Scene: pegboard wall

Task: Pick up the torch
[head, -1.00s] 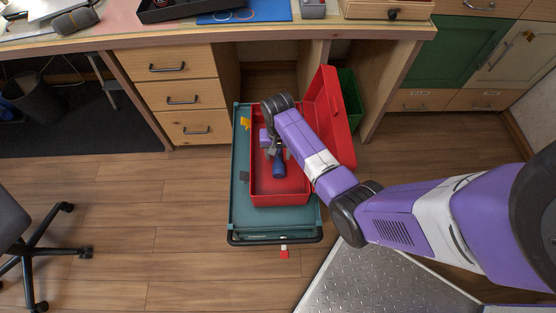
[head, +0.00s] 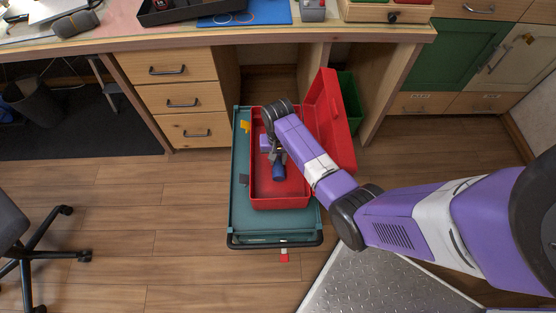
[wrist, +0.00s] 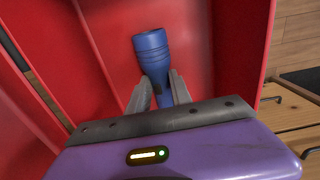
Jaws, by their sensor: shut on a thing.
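The blue torch (head: 279,172) is inside the open red toolbox (head: 281,202). In the wrist view the torch (wrist: 152,46) has a ribbed blue body and points away from me. My gripper (wrist: 160,88) is shut on the torch, with one grey finger on each side of it. The torch's near end is hidden behind the gripper body. In the head view my gripper (head: 277,157) is inside the toolbox outline. I cannot tell whether the torch touches the toolbox floor.
The toolbox stands on a teal cart (head: 240,215) with a black handle, and its red lid (head: 335,120) is open on the right. A wooden desk with drawers (head: 182,102) is behind. A green bin (head: 349,105) stands behind the lid. An office chair (head: 40,245) is at left.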

